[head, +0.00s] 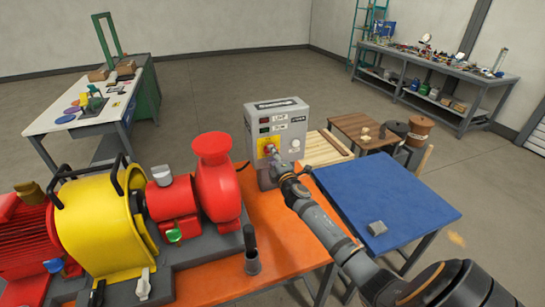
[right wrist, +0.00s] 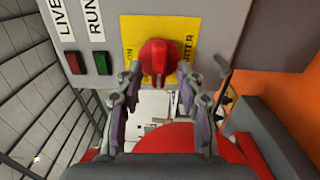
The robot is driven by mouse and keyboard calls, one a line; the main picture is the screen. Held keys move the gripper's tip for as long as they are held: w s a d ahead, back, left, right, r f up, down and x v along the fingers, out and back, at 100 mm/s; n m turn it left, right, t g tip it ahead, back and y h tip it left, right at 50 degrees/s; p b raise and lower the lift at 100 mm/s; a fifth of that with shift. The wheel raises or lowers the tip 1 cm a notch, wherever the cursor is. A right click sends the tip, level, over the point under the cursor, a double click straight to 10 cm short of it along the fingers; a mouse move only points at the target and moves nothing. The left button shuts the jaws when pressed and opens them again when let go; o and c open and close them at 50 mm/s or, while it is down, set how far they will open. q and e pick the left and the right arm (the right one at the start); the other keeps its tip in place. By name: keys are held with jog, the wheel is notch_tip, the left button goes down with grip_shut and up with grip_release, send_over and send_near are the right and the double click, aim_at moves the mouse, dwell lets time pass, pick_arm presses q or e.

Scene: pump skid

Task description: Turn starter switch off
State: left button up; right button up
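The starter box (head: 277,118) is a grey panel standing at the back of the orange table. Its red rotary starter switch (right wrist: 155,62) sits on a yellow plate (right wrist: 178,28) marked "ON" and "STARTER". The switch handle stands roughly upright in the right wrist view. My right gripper (right wrist: 158,85) is open, with a finger on each side of the handle's lower end; I cannot tell whether they touch it. In the head view my right gripper (head: 275,158) hides most of the switch. My left gripper is not in view.
A red pump (head: 215,180) and yellow guard (head: 100,225) fill the left of the orange table (head: 290,240). A dark upright handle (head: 251,250) stands in front.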

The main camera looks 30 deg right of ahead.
jog(key=v, duration=1.2)
